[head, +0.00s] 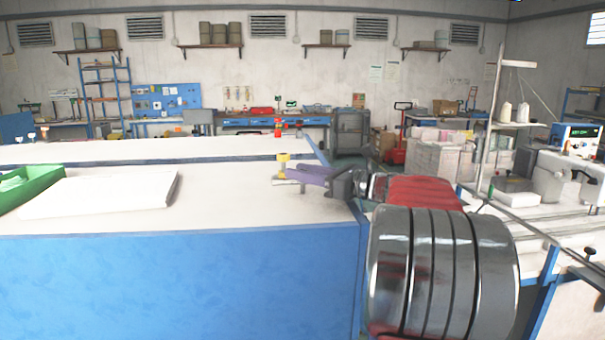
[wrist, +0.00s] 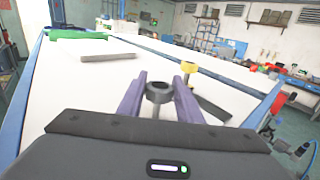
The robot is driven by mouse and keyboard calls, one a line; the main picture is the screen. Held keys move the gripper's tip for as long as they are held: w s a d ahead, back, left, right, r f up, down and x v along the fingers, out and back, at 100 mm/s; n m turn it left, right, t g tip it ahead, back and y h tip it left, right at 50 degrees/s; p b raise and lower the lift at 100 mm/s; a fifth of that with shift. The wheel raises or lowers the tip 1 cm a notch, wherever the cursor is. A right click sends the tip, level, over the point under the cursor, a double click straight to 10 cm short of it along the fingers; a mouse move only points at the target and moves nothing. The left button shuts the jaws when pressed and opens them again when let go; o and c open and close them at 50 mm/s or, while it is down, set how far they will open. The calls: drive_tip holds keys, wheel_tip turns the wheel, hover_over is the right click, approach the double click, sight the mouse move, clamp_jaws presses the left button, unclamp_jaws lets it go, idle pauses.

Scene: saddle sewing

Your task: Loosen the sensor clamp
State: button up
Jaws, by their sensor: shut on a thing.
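My gripper (wrist: 158,84) has two purple fingers, one on each side of a dark grey round knob (wrist: 158,93) with a hollow top. They are shut on it above the white table top. A yellow knob (wrist: 188,67) on a short post stands just beyond the right fingertip in the wrist view. In the head view my gripper (head: 298,173) reaches in from the right, and the yellow knob (head: 283,158) shows at its fingertips. The dark knob cannot be made out there. Which part belongs to the sensor clamp I cannot tell for certain.
The white table top (head: 230,205) has a blue front. A white slab (head: 100,195) and a green bin (head: 28,186) lie at its left. In the wrist view a dark bar (wrist: 214,110) lies right of the fingers. A sewing machine (head: 560,175) stands at the far right.

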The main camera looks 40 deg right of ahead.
drive_tip(key=shift+n+g+y, duration=0.5)
drive_tip(key=shift+n+y, duration=0.3)
drive_tip(key=shift+y, duration=0.4)
drive_tip(key=o, duration=1)
drive_tip(key=shift+o, duration=0.2)
drive_tip(key=v, duration=1.3)
drive_tip(key=shift+s+d, duration=0.3)
drive_tip(key=shift+f, duration=0.1)
